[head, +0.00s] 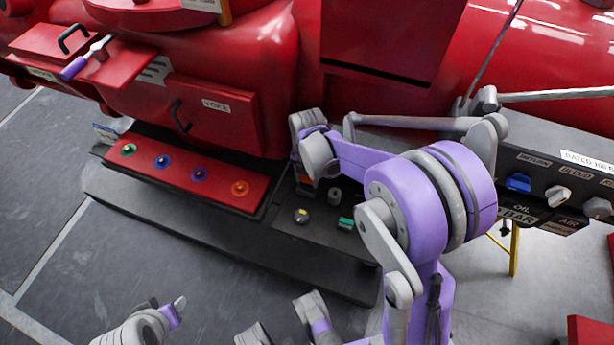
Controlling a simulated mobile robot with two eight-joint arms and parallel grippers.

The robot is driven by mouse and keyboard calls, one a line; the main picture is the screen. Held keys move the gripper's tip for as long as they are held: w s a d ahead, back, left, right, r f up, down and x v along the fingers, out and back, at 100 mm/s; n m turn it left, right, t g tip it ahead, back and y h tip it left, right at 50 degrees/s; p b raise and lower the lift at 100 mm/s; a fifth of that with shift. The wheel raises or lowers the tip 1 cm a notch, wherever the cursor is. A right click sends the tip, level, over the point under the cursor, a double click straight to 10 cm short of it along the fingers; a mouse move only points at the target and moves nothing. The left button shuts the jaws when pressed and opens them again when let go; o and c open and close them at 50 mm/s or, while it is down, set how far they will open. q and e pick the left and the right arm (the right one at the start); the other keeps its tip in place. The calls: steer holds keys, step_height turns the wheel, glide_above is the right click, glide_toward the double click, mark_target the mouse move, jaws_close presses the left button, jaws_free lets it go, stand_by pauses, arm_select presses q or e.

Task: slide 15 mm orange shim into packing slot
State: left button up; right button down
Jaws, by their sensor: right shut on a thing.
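My right gripper (305,179) is low over the dark tray section at the front of the red machine, largely hidden behind its own wrist. It is shut on a small orange piece, the shim (304,183), of which only a bit shows below the wrist. The shim's thickness cannot be read. No packing slot can be made out for certain; a dark slit (375,73) runs under a red block at the upper right. Grey and purple parts of my left arm show at the bottom edge, but its fingers cannot be made out clearly.
Near the gripper are a yellow-topped piece (302,216), a grey cylinder (335,197) and a green block (346,223). A red panel (215,187) with coloured knobs lies left. A valve panel (545,175) stands right. A purple-handled tool (80,63) lies upper left.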

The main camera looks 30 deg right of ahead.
steer(key=shift+f+b, duration=0.45)
steer(key=shift+f, duration=0.25)
steer(key=shift+r, duration=0.15)
steer(key=shift+r+p, duration=0.6)
steer(key=shift+r, duration=0.1)
steer(key=shift+f+b, duration=0.6)
steer(key=shift+f, duration=0.25)
stand_by(0.9)
steer(key=shift+c, duration=1.2)
jaws_free()
